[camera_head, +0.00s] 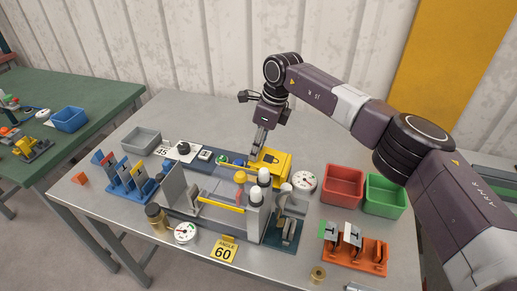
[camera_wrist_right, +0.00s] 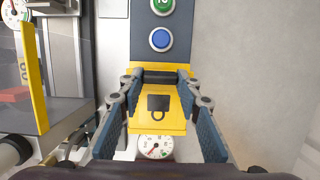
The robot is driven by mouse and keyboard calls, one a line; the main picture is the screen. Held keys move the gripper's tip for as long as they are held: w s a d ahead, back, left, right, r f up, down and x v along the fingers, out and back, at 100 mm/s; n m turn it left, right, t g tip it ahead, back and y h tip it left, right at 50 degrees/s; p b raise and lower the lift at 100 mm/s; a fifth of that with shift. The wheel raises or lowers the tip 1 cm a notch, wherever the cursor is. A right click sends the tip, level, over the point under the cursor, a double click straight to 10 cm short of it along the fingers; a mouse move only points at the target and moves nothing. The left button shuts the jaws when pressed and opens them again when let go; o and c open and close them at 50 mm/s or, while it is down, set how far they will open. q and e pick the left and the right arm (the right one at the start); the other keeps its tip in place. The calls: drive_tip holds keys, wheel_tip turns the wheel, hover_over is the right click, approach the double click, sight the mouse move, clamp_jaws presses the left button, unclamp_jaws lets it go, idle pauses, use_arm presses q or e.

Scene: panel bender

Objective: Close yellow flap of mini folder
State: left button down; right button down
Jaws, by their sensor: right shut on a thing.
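The mini folder (camera_head: 222,200) is a grey bench machine with a yellow bar, standing mid-table. A yellow flap (camera_wrist_right: 158,112) with a black padlock sign shows in the right wrist view, below a dark panel with a green and a blue button (camera_wrist_right: 161,40). In the head view the yellow part (camera_head: 272,169) is at the machine's back right. My right gripper (camera_head: 258,152) reaches down to it from behind. In the wrist view its fingers (camera_wrist_right: 158,80) are on both sides of the flap, shut on it. The fingertip contact is partly hidden. My left gripper is out of view.
Red (camera_head: 343,184) and green bins (camera_head: 385,195) stand to the right, with an orange stand (camera_head: 355,254) in front. A blue rack (camera_head: 131,181) and grey tray (camera_head: 141,140) are on the left. A yellow angle sign (camera_head: 223,249) stands at the front edge.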

sight(261, 157)
drive_tip(key=shift+a+f+b, duration=0.4)
drive_tip(key=shift+a+b, duration=0.05)
drive_tip(key=shift+a, duration=0.1)
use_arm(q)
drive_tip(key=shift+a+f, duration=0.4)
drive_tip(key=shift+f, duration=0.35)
use_arm(e)
drive_tip(key=shift+a+f, duration=0.1)
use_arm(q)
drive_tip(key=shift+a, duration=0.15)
use_arm(e)
drive_tip(key=c, duration=1.9)
unclamp_jaws()
drive_tip(key=o, duration=0.5)
drive_tip(key=shift+w+a+f, duration=0.15)
drive_tip(key=shift+w+a, duration=0.15)
drive_tip(key=shift+a, duration=0.1)
drive_tip(key=shift+s+d+r, duration=0.1)
drive_tip(key=shift+d+r, duration=0.15)
drive_tip(key=shift+d, duration=0.2)
drive_tip(key=v, duration=1.1)
drive_tip(key=shift+r, duration=0.25)
drive_tip(key=shift+a, duration=0.15)
